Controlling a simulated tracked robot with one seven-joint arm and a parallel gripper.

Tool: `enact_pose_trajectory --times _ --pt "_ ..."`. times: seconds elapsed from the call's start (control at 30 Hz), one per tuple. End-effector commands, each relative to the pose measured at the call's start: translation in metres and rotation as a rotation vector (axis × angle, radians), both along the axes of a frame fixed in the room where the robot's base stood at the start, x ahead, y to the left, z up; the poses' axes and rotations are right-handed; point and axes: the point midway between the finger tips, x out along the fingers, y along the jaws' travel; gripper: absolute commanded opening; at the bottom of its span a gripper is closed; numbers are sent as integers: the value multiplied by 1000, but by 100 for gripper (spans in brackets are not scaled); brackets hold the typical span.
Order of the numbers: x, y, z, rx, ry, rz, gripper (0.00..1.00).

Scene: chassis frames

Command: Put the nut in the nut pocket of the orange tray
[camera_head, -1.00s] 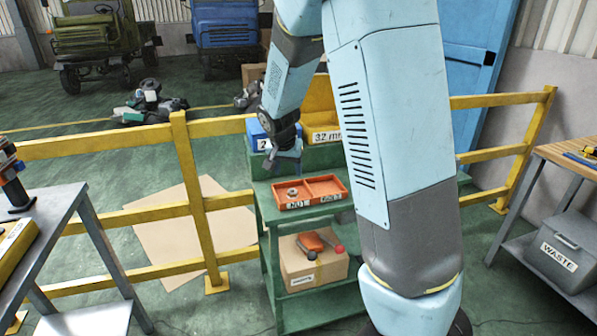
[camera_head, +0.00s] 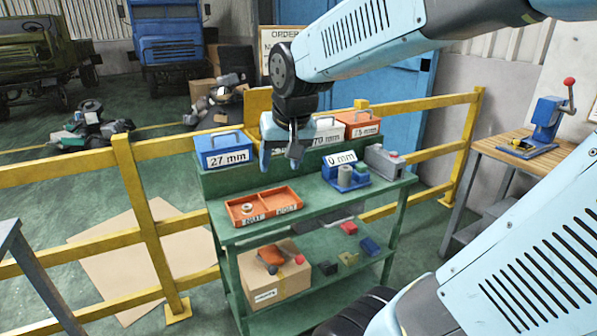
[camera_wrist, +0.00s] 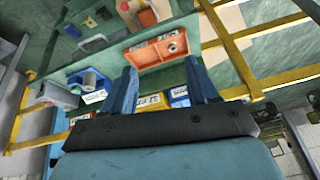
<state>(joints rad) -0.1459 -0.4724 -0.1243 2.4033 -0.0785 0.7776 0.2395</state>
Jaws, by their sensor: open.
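The orange tray (camera_head: 283,198) lies on the green workbench's upper surface and has two compartments with white labels along its front. A small grey nut (camera_head: 247,208) lies in the left compartment, whose label looks like NUT; the right compartment looks empty. My gripper (camera_head: 282,158) hangs behind and above the tray, apart from it. In the wrist view my gripper (camera_wrist: 164,88) is open with nothing between its two blue fingers. There the orange tray (camera_wrist: 143,56) lies beyond the fingertips, with the nut (camera_wrist: 172,47) in its right-hand part.
A blue 27 mm box (camera_head: 222,150) and an orange box (camera_head: 358,122) stand on the back ledge. A yellow railing (camera_head: 135,200) runs behind the bench.

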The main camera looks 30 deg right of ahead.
Motion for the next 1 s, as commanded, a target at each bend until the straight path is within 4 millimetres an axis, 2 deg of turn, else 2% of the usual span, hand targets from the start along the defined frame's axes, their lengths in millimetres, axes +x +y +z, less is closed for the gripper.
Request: enact_pose_trajectory --times 0.03,0.2,0.4,0.57,1.0 --pt "-15 -1 5 -7 -15 16 59" --pt "-58 2 15 -43 -43 86 59" --pt "-89 8 17 -78 -58 138 59" --pt "-97 9 17 -88 -62 152 59" --pt "-96 9 17 -88 -62 152 59"
